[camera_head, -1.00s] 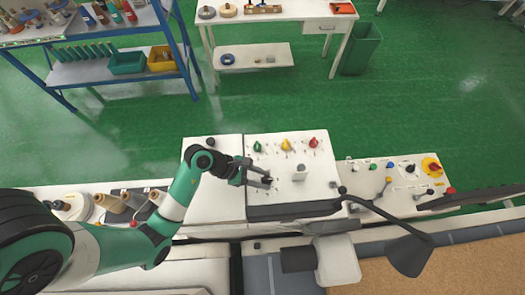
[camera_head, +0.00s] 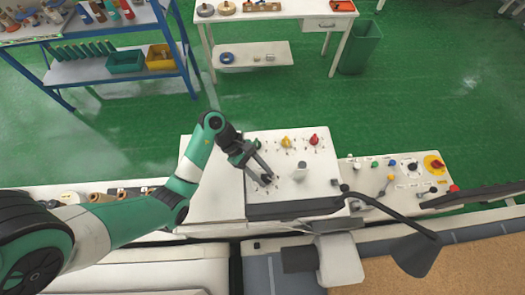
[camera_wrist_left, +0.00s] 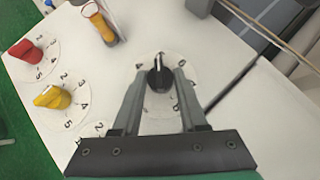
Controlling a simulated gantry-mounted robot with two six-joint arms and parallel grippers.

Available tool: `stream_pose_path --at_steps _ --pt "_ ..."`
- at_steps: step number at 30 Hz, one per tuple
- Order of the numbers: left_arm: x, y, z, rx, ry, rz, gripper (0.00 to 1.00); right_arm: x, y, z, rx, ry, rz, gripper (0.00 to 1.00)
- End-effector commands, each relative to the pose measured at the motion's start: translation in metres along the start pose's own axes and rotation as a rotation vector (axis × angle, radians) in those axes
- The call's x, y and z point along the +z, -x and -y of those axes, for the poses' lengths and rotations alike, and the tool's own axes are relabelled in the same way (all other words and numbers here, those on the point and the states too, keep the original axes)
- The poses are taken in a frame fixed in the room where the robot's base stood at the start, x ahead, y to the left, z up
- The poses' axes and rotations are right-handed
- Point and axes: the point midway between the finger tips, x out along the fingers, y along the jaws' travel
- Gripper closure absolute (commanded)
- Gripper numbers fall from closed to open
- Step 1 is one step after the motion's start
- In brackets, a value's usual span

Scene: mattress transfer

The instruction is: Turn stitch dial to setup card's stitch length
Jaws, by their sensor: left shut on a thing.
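A black dial (camera_wrist_left: 159,79) with a white pointer mark sits on a round white scale in the left wrist view. Its pointer faces the top of that picture. The scale digits are partly covered and too blurred to read surely. My left gripper (camera_head: 267,181) is at this dial on the white panel (camera_head: 240,188), and its two fingers (camera_wrist_left: 158,84) are closed on the dial's sides. A small pale upright piece (camera_head: 301,167) stands on the panel; I cannot tell whether it is the setup card, and no stitch length is readable. My right gripper is not in view.
A yellow dial (camera_head: 286,142) and a red dial (camera_head: 314,139) with numbered scales stand near the panel's far edge. To the right is a control box (camera_head: 423,187) with several knobs and a red-yellow switch (camera_head: 433,163). A black arm (camera_head: 375,207) crosses in front.

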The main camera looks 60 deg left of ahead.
Motion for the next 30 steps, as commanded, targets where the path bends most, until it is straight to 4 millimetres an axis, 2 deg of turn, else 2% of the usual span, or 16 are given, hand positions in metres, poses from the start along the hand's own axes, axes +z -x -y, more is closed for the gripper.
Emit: stream_pose_path --at_steps 15,16,20,21,30 --pt "0.0008 0.0003 -0.0005 -0.021 -0.024 0.000 1.00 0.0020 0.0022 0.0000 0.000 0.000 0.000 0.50" --pt "0.0008 0.0003 -0.0005 -0.021 -0.024 0.000 0.56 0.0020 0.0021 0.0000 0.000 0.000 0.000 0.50" --pt "0.0006 0.0002 -0.0005 -0.021 -0.023 0.000 0.33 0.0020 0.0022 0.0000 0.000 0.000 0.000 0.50" --pt "0.0005 0.0002 -0.0005 -0.021 -0.023 0.000 0.28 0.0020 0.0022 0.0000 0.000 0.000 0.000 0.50" --pt "0.0005 0.0018 -0.0005 -0.021 -0.021 0.000 0.28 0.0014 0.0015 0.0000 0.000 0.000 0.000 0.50"
